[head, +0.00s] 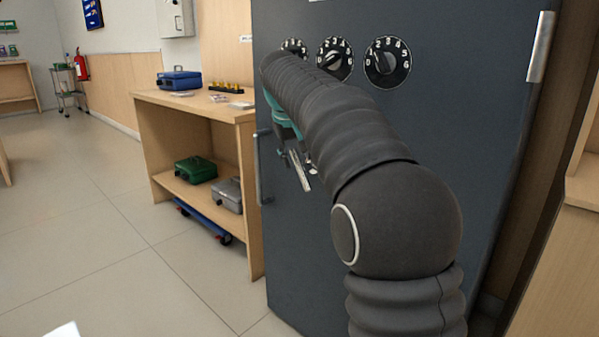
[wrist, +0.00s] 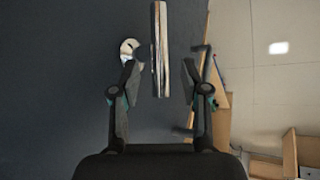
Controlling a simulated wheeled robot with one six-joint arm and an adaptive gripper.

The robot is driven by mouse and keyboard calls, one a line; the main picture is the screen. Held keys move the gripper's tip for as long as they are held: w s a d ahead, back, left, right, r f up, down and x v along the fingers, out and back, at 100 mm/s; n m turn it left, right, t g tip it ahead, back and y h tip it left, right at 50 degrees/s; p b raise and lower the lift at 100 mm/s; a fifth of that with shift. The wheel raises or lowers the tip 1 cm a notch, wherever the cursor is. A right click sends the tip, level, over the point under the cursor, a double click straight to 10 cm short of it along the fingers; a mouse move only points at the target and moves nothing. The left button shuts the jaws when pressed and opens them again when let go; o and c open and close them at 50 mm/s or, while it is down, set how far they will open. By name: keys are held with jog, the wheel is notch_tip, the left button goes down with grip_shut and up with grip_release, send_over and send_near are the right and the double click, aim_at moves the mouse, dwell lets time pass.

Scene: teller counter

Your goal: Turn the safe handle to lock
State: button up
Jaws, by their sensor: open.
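The dark grey safe (head: 420,150) stands upright in the head view with its door shut against the frame, as far as I can see. Its silver handle (head: 304,174) shows just below my arm, partly hidden. In the wrist view the handle bar (wrist: 160,40) runs lengthwise between the fingers, with a pale round metal part (wrist: 128,50) to its left. My gripper (wrist: 159,72) is open, one finger on each side of the bar, with gaps visible on both sides. In the head view my gripper (head: 285,140) is mostly hidden behind my arm.
Several numbered dials, such as one dial (head: 388,63), sit high on the safe. A vertical pull bar (head: 259,165) is at the door's left edge. A wooden shelf unit (head: 149,110) with boxes stands left of the safe. Open tiled floor (head: 90,255) lies at left.

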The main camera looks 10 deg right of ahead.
aim_at(298, 162)
jog(key=shift+b+x, duration=0.4)
jog(key=shift+x, duration=1.85)
grip_shut()
